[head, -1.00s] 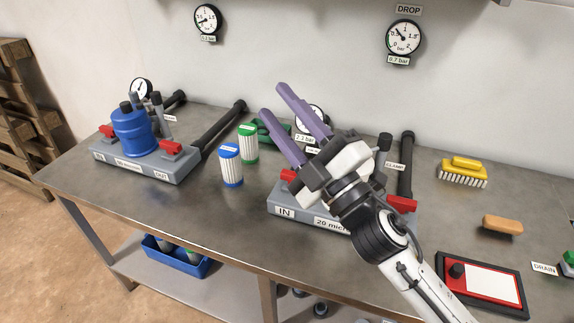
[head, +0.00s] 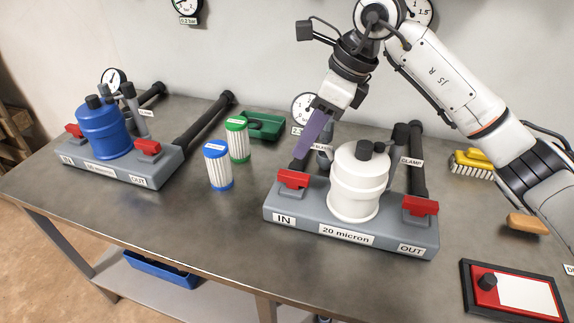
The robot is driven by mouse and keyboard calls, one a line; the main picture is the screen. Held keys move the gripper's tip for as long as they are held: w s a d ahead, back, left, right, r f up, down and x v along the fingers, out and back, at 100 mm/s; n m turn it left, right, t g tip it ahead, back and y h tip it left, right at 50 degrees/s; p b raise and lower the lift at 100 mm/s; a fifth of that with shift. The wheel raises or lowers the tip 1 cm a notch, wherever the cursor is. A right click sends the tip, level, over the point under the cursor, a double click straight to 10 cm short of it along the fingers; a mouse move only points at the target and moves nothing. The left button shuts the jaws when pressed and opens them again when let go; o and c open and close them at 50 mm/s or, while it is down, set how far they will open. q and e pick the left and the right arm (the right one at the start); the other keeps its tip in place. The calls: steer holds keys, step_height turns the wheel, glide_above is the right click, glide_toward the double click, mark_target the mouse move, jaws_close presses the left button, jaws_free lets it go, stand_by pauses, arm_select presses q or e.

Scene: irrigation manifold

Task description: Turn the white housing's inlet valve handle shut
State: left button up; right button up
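The white housing (head: 355,190) stands upright on a grey base (head: 315,226) labelled IN, 20 micron and OUT. Its inlet valve handle (head: 294,179) is a red bar above the IN label, lying roughly along the base's length. My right gripper (head: 303,152) points downward, with its purple fingertips just above and behind this handle in the picture. The fingers overlap in this view, so their opening is hidden, and I cannot tell whether they touch the handle. The red outlet handle (head: 420,205) sits at the OUT end. My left gripper is not in view.
A blue housing (head: 104,132) with its own red handles stands at the left. Two filter cartridges, blue-capped (head: 218,168) and green-capped (head: 238,142), stand between the housings. A green tray (head: 264,127) is behind. A red-and-white panel (head: 514,293) lies front right.

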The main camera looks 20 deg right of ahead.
mark_target(285, 172)
steer(key=x, duration=0.9)
steer(key=shift+a+f, duration=0.2)
jaws_close()
